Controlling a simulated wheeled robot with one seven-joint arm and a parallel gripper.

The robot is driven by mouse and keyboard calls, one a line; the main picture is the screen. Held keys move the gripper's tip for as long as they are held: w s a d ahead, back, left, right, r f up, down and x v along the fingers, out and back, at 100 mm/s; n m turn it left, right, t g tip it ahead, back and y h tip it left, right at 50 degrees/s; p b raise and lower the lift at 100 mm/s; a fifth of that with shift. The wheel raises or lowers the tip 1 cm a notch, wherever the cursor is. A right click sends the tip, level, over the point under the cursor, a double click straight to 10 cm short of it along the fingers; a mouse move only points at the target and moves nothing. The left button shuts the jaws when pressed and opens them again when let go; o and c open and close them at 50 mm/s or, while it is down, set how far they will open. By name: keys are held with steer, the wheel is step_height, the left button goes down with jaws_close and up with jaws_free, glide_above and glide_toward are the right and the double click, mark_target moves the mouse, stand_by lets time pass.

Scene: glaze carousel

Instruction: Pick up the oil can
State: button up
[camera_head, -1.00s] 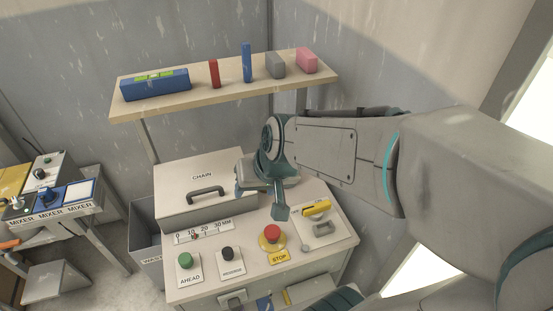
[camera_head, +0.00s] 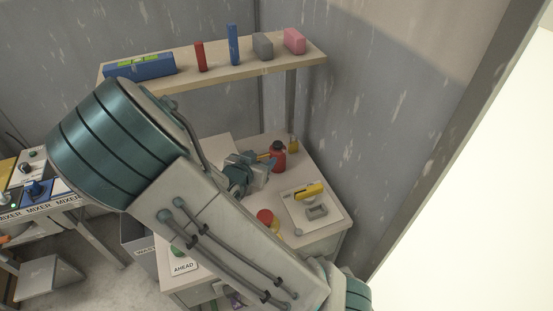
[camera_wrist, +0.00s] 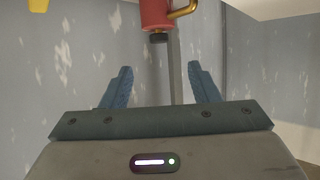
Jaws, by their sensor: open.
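The oil can is red with a dark top and a brass-coloured spout or handle. In the head view the oil can (camera_head: 278,160) stands at the back of the cabinet top by the wall. In the wrist view the oil can (camera_wrist: 156,13) is cut off by the top edge, beyond the fingertips, with its dark cap towards me. My gripper (camera_wrist: 162,84) is open and empty, fingers spread. In the head view my gripper (camera_head: 264,161) is just left of the can, partly overlapping it; contact cannot be told there.
A small yellow object (camera_head: 293,143) stands close behind the can. A yellow-handled switch (camera_head: 309,191) and a red stop button (camera_head: 266,217) are nearer on the cabinet top. A wooden shelf (camera_head: 220,78) with several blocks hangs above. My arm hides much of the cabinet.

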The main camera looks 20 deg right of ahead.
mark_target(277, 145)
steer(key=shift+x, duration=6.95)
steer(key=shift+r, duration=0.1)
steer(key=shift+c, duration=0.3)
jaws_close()
